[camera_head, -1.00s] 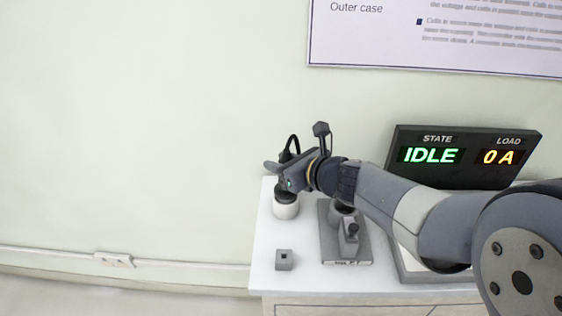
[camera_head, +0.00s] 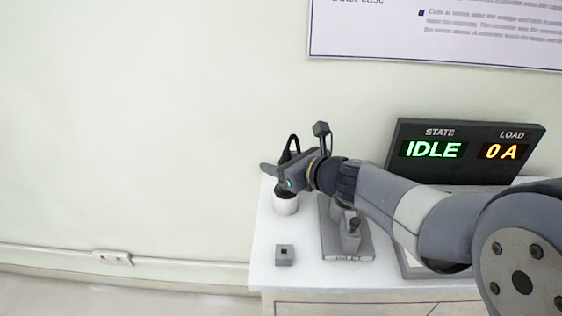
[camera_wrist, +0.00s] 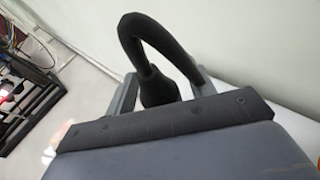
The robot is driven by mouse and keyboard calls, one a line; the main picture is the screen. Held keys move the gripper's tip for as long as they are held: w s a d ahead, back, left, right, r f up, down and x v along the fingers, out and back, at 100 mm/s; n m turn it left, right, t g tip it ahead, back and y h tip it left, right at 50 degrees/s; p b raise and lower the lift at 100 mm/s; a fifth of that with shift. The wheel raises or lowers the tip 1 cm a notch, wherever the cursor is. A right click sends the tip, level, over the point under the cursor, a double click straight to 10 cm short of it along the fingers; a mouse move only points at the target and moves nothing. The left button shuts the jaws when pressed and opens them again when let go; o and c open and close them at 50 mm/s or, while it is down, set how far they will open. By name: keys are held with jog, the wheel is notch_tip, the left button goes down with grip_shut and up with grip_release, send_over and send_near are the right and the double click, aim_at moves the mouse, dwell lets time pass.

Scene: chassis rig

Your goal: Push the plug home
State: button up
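A black plug (camera_wrist: 158,90) with a thick looping cable stands between my gripper's two fingers in the wrist view. The cable loop (camera_head: 293,144) also rises above the gripper in the head view. My gripper (camera_head: 274,176) is over the back left of the white table, just above a white round-sided piece (camera_head: 286,204) with a dark top. The fingers stand apart on either side of the plug; whether they touch it is not clear. The plug's lower end and any socket under it are hidden. The display (camera_head: 465,150) reads IDLE and 0 A.
A small grey block (camera_head: 284,255) with a dark square hole sits near the table's front left. A grey plate with a knobbed fixture (camera_head: 351,235) stands under my forearm. The white tabletop (camera_head: 270,227) is clear at the left edge.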

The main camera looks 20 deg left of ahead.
jog(key=shift+o, duration=0.5)
jog(key=shift+d, duration=0.1)
jog(key=p+v, duration=0.1)
jog(key=v, duration=0.9)
jog(key=shift+s+d, duration=0.15)
jog(key=shift+d, duration=0.1)
jog(key=x, duration=1)
jog(key=shift+w+a+r, duration=0.2)
jog(key=shift+a+r, duration=0.1)
jog(key=shift+a, duration=0.15)
jog(key=shift+d+r, duration=0.1)
jog(key=shift+r, duration=0.15)
jog(key=shift+f, duration=0.15)
